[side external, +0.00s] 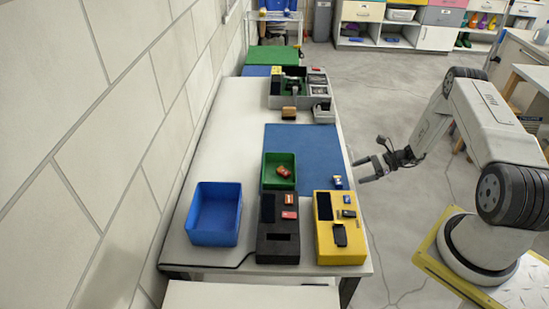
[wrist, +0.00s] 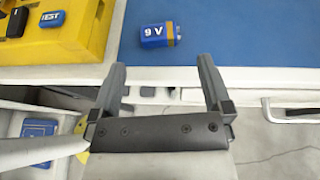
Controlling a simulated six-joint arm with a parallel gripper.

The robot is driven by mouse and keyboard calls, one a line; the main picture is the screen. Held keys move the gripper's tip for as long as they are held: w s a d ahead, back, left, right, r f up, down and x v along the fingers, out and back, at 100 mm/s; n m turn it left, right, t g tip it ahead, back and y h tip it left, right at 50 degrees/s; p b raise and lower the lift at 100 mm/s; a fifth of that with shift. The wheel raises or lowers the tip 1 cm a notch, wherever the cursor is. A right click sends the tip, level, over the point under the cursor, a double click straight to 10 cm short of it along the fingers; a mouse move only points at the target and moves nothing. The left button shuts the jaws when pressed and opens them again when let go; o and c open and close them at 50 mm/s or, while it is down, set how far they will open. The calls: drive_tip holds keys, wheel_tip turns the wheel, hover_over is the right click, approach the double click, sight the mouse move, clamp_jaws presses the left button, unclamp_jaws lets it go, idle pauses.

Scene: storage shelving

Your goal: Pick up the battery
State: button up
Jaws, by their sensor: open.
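The battery is a small blue block with a "9 V" label (wrist: 156,34) and a metallic end on its right. In the wrist view it lies on the blue mat near the table's front edge, to the right of the yellow box. It also shows in the side view (side external: 337,182). My gripper (wrist: 160,68) is open and empty, with its fingers pointing toward the table edge and the battery beyond the fingertips. In the side view my gripper (side external: 362,170) is off the table's right edge, apart from the battery.
The yellow box (side external: 330,249) and a black box (side external: 268,244) stand at the table's near end. A green bin (side external: 266,181) and a blue bin (side external: 190,227) are further left. A grey organizer (side external: 274,101) stands further back. The blue mat (side external: 318,150) is mostly clear.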

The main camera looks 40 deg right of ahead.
sight(338, 179)
drive_tip(key=shift+x, duration=1.05)
drive_tip(key=shift+a, duration=0.1)
drive_tip(key=shift+x, duration=2.5)
drive_tip(key=shift+f, duration=0.1)
drive_tip(key=c, duration=1.2)
